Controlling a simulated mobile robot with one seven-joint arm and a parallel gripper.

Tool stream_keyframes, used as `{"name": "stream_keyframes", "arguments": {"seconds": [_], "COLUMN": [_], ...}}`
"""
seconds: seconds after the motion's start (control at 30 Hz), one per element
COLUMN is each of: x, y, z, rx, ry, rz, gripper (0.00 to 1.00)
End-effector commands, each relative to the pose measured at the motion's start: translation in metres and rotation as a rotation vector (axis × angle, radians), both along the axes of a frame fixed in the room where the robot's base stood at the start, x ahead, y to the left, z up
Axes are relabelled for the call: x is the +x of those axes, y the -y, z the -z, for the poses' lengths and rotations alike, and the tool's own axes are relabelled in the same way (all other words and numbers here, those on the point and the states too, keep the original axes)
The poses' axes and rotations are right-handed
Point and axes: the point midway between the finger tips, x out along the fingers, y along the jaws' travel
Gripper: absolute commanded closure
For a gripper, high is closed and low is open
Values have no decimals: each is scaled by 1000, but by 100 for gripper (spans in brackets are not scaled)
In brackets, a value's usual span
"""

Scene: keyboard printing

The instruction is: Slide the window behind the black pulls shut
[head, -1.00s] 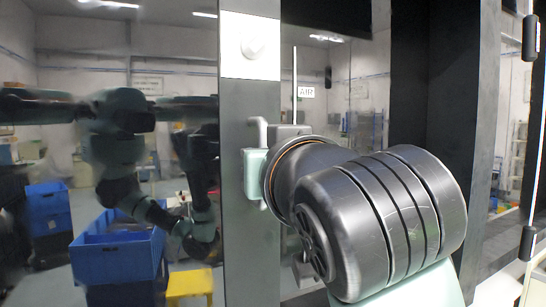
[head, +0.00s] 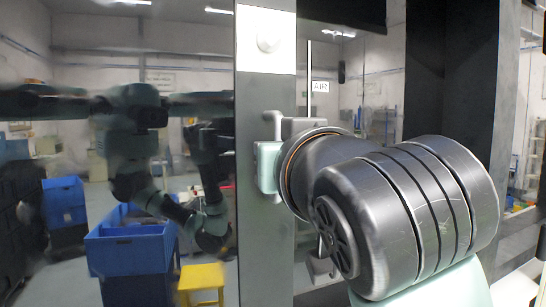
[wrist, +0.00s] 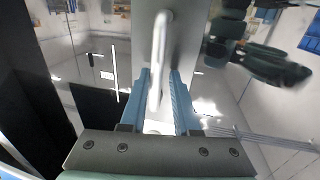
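The black pulls are not in view now. A grey bar handle (wrist: 160,45) on a grey upright frame strip shows in the wrist view, and its upper end (head: 273,122) shows in the head view. My gripper (wrist: 161,72) has its two blue fingers apart, one on each side of the handle, with a gap visible on the right. In the head view the pale green gripper part (head: 267,168) is close to the strip, and my dark wrist hides much of the handle area.
A glossy pane (head: 190,60) left of the strip reflects my arms, a blue crate (head: 125,250) and a yellow stool (head: 203,276). An AIR label (head: 320,87) shows right of the strip. A dark upright post (head: 508,100) stands farther right.

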Motion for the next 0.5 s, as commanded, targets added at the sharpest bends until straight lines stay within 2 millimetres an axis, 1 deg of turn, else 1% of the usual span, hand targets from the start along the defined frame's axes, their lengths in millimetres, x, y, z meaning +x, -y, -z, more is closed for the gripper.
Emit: {"name": "stream_keyframes", "arguments": {"seconds": [0.17,0.3,0.5], "x": [-30,-62,-101], "y": [5,10,15], "z": [2,2,2], "rx": [-1,-2,-2], "ry": [8,8,5], "rz": [1,1,0], "gripper": [70,70,70]}}
